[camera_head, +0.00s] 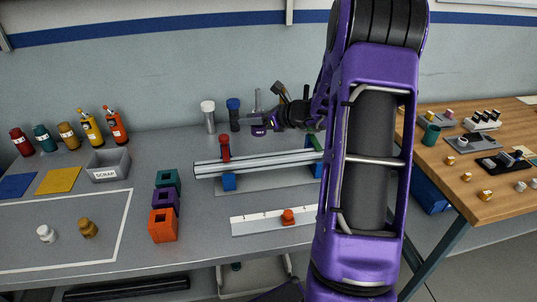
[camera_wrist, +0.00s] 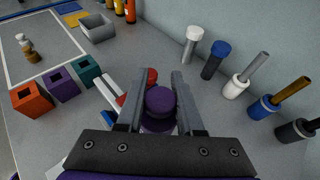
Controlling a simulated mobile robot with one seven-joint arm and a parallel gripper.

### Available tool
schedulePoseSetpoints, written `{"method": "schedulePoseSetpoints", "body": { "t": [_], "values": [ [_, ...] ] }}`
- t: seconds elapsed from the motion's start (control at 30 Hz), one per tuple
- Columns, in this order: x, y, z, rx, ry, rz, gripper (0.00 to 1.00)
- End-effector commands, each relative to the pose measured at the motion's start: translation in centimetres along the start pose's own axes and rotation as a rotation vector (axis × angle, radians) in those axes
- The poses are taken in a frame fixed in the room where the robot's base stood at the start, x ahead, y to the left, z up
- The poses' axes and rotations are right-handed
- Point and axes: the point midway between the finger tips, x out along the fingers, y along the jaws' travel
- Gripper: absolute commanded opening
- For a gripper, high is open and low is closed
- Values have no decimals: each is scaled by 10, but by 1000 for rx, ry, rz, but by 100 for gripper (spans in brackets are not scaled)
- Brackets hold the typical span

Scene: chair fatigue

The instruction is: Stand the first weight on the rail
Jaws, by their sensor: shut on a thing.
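My gripper (camera_head: 270,123) is shut on a purple round knob-shaped weight (camera_wrist: 160,102), which sits between both fingers in the wrist view. The rail (camera_head: 250,163) is a long pale bar lying across blue supports on a grey plate. A red upright piece (camera_head: 224,148) stands at its left part and a green piece (camera_head: 317,143) near its right end. In the head view my gripper appears above and behind the rail, apart from it. The rail (camera_wrist: 108,93) is partly hidden by my fingers in the wrist view. A white weight (camera_head: 46,233) and an ochre weight (camera_head: 88,228) stand inside the white outline.
Orange (camera_head: 163,226), purple (camera_head: 164,201) and teal (camera_head: 167,180) square holders stand left of the rail. A ruler plate (camera_head: 255,222) with an orange slider lies in front. White (camera_head: 208,117) and blue-capped (camera_head: 233,114) cylinders stand behind. A scrap bin (camera_head: 108,165) is at left.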

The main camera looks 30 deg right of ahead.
Motion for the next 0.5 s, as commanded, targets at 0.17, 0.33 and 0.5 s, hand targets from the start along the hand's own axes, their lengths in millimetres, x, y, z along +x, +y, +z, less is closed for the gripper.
{"method": "schedulePoseSetpoints", "body": {
  "t": [0.17,0.33,0.5],
  "values": [
    [13,-1,-32,7,2,-1,0],
    [21,-1,-49,3,0,-1,0],
    [26,-1,-62,4,0,-1,0]
  ]
}}
